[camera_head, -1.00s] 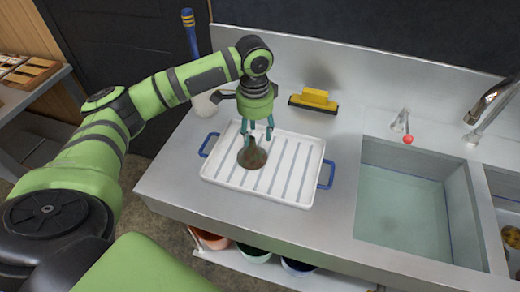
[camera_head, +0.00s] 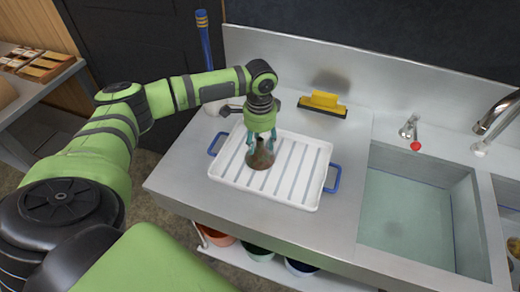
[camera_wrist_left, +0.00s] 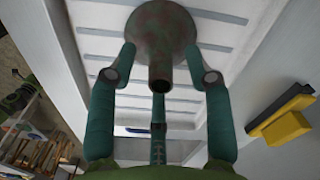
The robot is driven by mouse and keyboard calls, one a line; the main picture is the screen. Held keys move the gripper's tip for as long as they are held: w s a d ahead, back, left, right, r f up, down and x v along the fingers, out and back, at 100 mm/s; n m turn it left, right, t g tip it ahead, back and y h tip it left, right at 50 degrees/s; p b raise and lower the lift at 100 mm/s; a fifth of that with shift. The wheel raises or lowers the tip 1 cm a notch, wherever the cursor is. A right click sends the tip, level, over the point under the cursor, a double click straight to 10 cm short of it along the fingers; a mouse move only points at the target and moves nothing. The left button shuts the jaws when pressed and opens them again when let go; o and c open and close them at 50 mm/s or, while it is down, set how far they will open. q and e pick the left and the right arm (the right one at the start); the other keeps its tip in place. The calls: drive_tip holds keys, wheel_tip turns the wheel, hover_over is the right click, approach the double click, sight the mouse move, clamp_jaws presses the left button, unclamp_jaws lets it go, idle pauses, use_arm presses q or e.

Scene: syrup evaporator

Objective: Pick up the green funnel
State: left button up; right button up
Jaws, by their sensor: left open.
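The funnel (camera_head: 261,158) is dull green with reddish-brown patches. It stands wide end down on a white ribbed tray (camera_head: 230,178) with blue handles, its spout up. My left gripper (camera_head: 260,144) is directly above it, pointing down, with its teal fingers spread open around the spout. In the left wrist view the funnel (camera_wrist_left: 160,38) is at the top centre, its spout pointing toward the camera between two fingers, with a third finger below. I see a gap between the fingers and the spout; contact with the cone cannot be told. My right gripper is not in view.
A yellow squeegee (camera_head: 323,102) stands behind the tray near the back wall; it also shows in the left wrist view (camera_wrist_left: 286,128). A sink basin (camera_head: 408,215) and a faucet (camera_head: 497,112) are on the right. The metal counter (camera_head: 335,222) is clear around the tray's right side.

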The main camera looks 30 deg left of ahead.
use_arm(q)
clamp_jaws()
drive_tip(key=shift+r+b, duration=0.35)
drive_tip(key=shift+r, duration=0.25)
wheel_tip(320, 180, up, 3)
drive_tip(key=shift+w+f+b, duration=0.1)
drive_tip(key=shift+f+b, duration=0.1)
drive_tip(key=shift+b, duration=0.35)
drive_tip(key=d+r+b, duration=0.1)
drive_tip(key=d+r, duration=0.2)
drive_tip(key=d, duration=0.3)
drive_tip(key=w+d+r+b, duration=0.1)
drive_tip(key=d+r, duration=0.3)
drive_tip(key=d, duration=0.1)
drive_tip(key=shift+d+r+b, duration=0.15)
drive_tip(key=shift+d+b, duration=0.2)
drive_tip(key=shift+b, duration=0.05)
drive_tip(key=shift+w, duration=0.1)
